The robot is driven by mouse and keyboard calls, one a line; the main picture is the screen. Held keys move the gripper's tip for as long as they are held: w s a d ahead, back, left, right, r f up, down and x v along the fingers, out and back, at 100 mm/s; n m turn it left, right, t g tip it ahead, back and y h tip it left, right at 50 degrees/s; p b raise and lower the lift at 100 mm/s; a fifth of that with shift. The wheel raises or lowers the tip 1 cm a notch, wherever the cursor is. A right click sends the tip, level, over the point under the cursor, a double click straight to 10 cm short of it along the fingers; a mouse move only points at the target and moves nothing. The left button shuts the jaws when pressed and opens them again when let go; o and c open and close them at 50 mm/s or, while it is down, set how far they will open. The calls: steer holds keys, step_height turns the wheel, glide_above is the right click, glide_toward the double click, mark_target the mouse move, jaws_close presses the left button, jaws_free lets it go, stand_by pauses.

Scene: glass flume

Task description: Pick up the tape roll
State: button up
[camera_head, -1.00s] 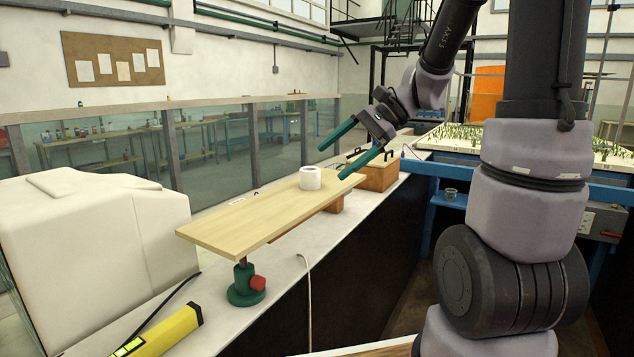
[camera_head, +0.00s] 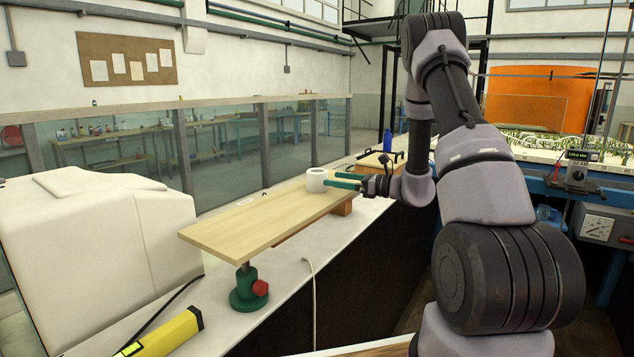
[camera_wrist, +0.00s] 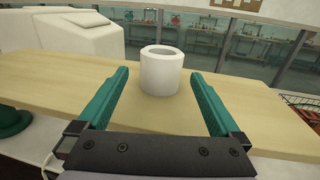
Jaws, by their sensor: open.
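The tape roll (camera_head: 317,180) is a white cylinder with a hole in its top. It stands upright near the far end of a pale wooden board (camera_head: 235,228). In the wrist view the roll (camera_wrist: 160,72) stands ahead, roughly centred between my two green fingers. My gripper (camera_head: 345,180) is open, level and close to the roll from the right, with its fingertips near the roll's side. In the wrist view my gripper (camera_wrist: 158,85) shows a wide, empty gap, with the roll just beyond or at the fingertips; I cannot tell exactly. The roll's base rests on the board.
The board rests on a green stand with a red knob (camera_head: 249,290) and a wooden block (camera_head: 342,208). A wooden box (camera_head: 377,162) stands behind the roll. A white bulky object (camera_head: 95,240) and a yellow tool (camera_head: 165,335) are at left. The board's near part is clear.

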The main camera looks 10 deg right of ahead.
mark_target(318, 174)
steer(key=shift+r+x, duration=0.1)
steer(key=shift+x, duration=1.7)
steer(key=shift+r+x, duration=0.15)
steer(key=shift+x, duration=1.65)
steer(key=shift+w+d, duration=0.1)
steer(key=shift+w, duration=0.05)
steer(key=c, duration=1.2)
